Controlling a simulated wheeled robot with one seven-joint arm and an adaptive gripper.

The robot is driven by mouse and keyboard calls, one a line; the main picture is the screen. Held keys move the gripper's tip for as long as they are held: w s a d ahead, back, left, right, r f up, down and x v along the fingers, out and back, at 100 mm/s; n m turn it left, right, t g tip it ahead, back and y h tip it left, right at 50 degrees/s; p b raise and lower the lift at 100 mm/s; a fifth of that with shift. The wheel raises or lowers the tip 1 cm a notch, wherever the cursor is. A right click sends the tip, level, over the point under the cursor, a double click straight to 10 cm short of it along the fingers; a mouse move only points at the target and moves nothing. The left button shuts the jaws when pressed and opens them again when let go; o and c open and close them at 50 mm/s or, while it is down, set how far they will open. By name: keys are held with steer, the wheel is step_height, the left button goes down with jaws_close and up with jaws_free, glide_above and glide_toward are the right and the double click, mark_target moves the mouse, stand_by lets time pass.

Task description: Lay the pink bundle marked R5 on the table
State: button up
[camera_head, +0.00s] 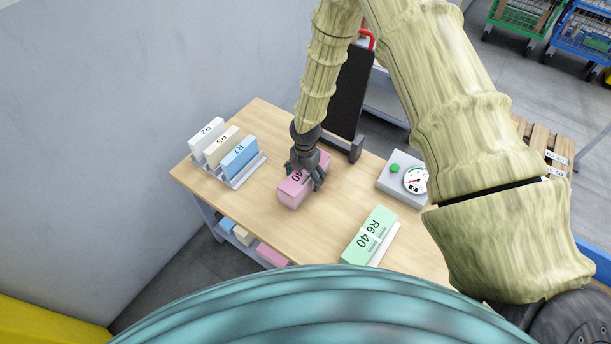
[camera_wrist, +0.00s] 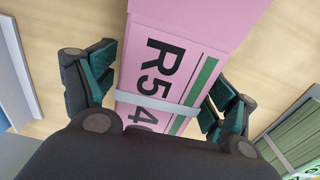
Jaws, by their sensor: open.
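The pink bundle marked R5 (camera_head: 290,190) lies flat on the wooden table (camera_head: 255,215), near its middle. In the wrist view the pink bundle (camera_wrist: 185,45) shows its R5 print, a green stripe and a pale band across it. My gripper (camera_head: 305,180) is right over the bundle. In the wrist view my gripper (camera_wrist: 155,90) is open, with one finger on each side of the bundle. A strip of table shows between the left finger and the bundle; on the right I cannot tell whether the finger touches it.
A rack (camera_head: 245,178) with white, cream and blue bundles stands at the table's left. A green bundle marked R6 (camera_head: 369,235) lies at the front right. A scale with a dial (camera_head: 415,180) is at the right.

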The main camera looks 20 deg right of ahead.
step_height(320, 180, up, 12)
steer(key=shift+f, duration=0.1)
stand_by(0.5)
